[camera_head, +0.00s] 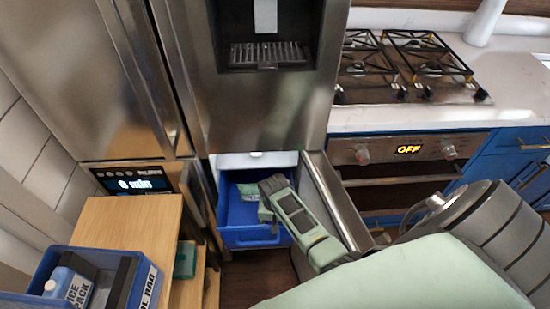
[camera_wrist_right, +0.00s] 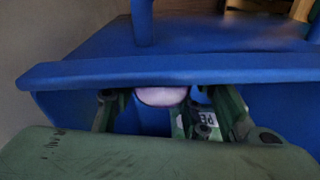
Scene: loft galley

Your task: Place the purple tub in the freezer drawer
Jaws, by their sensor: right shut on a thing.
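The freezer drawer (camera_head: 255,237) is pulled open below the fridge and shows a blue bin. My right gripper (camera_head: 270,188) reaches down into it from the right. In the right wrist view, my right gripper (camera_wrist_right: 168,112) is shut on the purple tub (camera_wrist_right: 162,96), a pale lilac rounded thing between the fingers, partly hidden behind the blue drawer rim (camera_wrist_right: 160,70). In the head view the tub is hidden by my gripper. Whether the tub touches the drawer floor I cannot tell. My left gripper is not in view.
A green packet (camera_head: 250,190) lies in the drawer beside my gripper; its lettered label shows in the wrist view (camera_wrist_right: 205,125). A wooden cart (camera_head: 125,225) with a blue crate (camera_head: 150,285) and ice pack (camera_head: 70,287) stands left. The oven (camera_head: 400,170) and stove are right.

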